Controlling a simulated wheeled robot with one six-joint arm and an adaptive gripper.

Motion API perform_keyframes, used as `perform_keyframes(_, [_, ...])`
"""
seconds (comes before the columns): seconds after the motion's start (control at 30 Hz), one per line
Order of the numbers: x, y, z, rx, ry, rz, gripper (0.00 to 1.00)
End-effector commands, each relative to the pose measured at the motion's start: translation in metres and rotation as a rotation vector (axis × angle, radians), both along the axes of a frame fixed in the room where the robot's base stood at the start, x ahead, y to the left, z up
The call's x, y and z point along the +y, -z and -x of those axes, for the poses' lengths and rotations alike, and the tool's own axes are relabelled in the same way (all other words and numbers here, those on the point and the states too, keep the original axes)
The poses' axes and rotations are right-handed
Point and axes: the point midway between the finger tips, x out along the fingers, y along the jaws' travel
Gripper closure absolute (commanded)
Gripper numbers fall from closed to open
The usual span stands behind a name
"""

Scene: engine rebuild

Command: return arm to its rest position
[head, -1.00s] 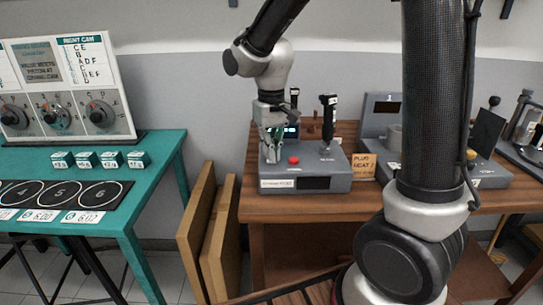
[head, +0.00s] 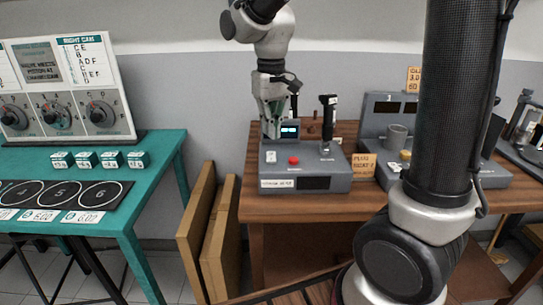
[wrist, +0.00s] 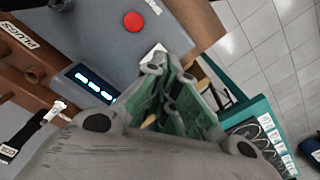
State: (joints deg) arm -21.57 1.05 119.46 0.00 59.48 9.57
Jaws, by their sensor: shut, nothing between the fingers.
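My gripper (head: 271,132) is in the head view, pointing down above the back left part of a grey device with a red button. In the wrist view my gripper (wrist: 163,75) has its green-padded fingers together with nothing between them. The grey device (head: 335,172) stands on the wooden table, with a red button (head: 293,160), a small lit display (head: 289,130) and a black upright handle (head: 328,117). The device also shows in the wrist view (wrist: 95,30), below the fingers.
A teal table (head: 150,190) on the left holds small teal boxes (head: 86,159) and a dial panel (head: 100,80). Brown boards (head: 197,230) lean between the tables. A second grey device (head: 480,172) with a grey cup (head: 396,137) stands right on the wooden table (head: 290,207).

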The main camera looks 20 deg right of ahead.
Motion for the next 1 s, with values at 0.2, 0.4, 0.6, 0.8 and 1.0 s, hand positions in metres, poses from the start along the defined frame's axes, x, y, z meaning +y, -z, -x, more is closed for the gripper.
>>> perform_keyframes(0.2, [0.000,0.000,0.000,0.000,0.000,0.000,1.00])
perform_keyframes(0.4, [-0.007,0.015,0.018,0.027,-0.061,0.009,1.00])
perform_keyframes(0.6, [-0.057,-0.001,0.079,-0.048,-0.045,-0.014,1.00])
perform_keyframes(0.8, [-0.111,-0.017,0.147,-0.192,0.057,-0.037,1.00])
perform_keyframes(1.0, [-0.139,-0.030,0.185,-0.323,0.165,-0.043,1.00])
